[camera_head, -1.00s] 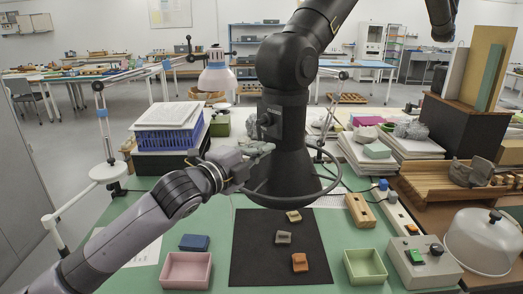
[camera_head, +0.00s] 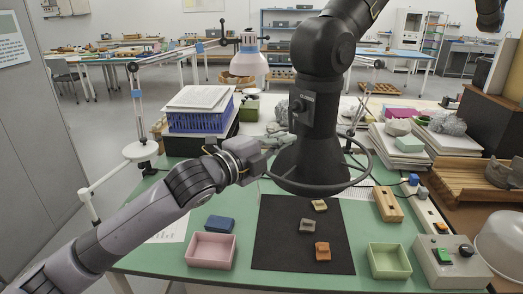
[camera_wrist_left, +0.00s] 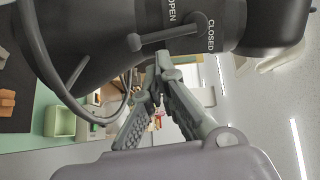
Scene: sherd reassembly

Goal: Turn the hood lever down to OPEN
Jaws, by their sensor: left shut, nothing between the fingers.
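The black fume hood (camera_head: 312,160) hangs over the bench in the head view, with the small dark lever (camera_head: 297,106) on its collar. In the left wrist view the lever (camera_wrist_left: 168,36) is a dark bar with a round end, crossing between the OPEN and CLOSED labels; its other end lies by CLOSED. My left gripper (camera_head: 284,143) is beside the hood, below the lever. It is shut and empty. In the left wrist view its fingertips (camera_wrist_left: 163,58) are close to the lever bar; I cannot tell whether they touch it. My right gripper is out of view.
The hood's wire ring (camera_head: 362,178) stands around its lower rim, near my left gripper. Below are a black mat (camera_head: 275,245) with several sherds, a pink tray (camera_head: 211,250) and a green tray (camera_head: 389,261). A blue basket (camera_head: 200,120) and a lamp (camera_head: 249,64) stand behind the arm.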

